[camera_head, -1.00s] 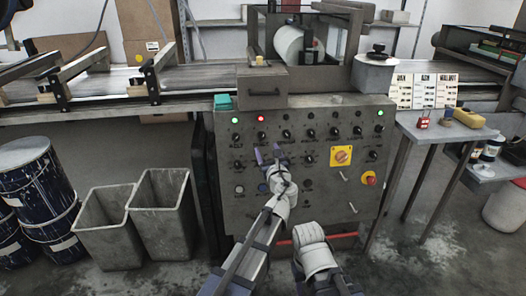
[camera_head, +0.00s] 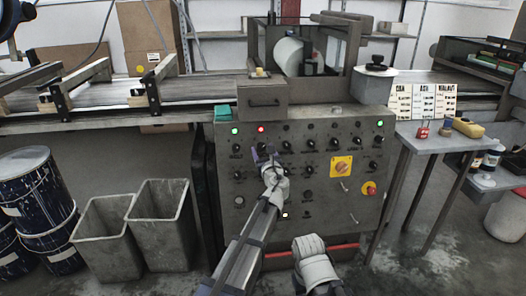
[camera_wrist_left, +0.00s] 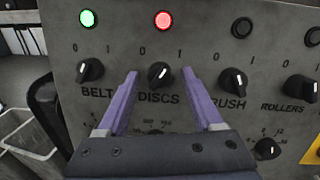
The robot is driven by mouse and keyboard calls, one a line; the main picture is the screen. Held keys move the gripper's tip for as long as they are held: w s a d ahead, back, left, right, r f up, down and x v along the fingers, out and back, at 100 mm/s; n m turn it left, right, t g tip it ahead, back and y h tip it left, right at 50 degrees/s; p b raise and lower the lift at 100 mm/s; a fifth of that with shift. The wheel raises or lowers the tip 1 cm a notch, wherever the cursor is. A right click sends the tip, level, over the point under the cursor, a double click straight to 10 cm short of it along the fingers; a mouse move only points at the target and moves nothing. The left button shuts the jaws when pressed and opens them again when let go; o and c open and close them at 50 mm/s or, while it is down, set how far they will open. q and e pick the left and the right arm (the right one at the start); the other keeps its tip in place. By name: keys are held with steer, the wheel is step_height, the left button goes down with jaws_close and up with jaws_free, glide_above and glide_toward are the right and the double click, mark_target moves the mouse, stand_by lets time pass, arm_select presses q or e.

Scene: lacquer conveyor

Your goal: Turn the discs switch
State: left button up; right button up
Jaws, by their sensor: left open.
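The discs switch (camera_wrist_left: 160,74) is a black round knob above the label DISCS, with a lit red lamp (camera_wrist_left: 163,19) over it. In the left wrist view it shows between the two purple fingers of my left gripper (camera_wrist_left: 161,76), which is open. I cannot tell whether the fingertips reach around the knob or stop short of it. In the head view my left gripper (camera_head: 264,153) is at the panel's upper left, just below the red lamp, and largely hides this switch. My right arm shows at the bottom, with its gripper jaws out of view.
The belt knob (camera_wrist_left: 90,70) with a green lamp is close on the left, and the brush knob (camera_wrist_left: 232,80) close on the right. Grey bins (camera_head: 160,225) stand left.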

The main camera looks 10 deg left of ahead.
arm_select(q)
jaws_close()
stand_by(0.5)
